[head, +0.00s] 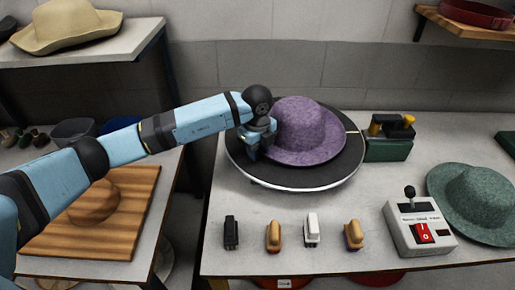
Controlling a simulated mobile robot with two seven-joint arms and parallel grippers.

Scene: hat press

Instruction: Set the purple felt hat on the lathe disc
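The purple felt hat (305,126) sits brim down on the dark round lathe disc (290,178), crown up, a little toward the disc's back. My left gripper (251,152) is at the hat's left brim edge, over the left part of the disc. Its fingers are small and partly hidden by the wrist, so I cannot tell whether they are closed on the brim. My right gripper is not in view.
A green hat (474,198) lies at the right beside a control box (419,229) with a lever and red switch. Several small brushes or blocks (311,230) line the table front. A green box (388,148) stands right of the disc. A wooden board (130,232) is at left.

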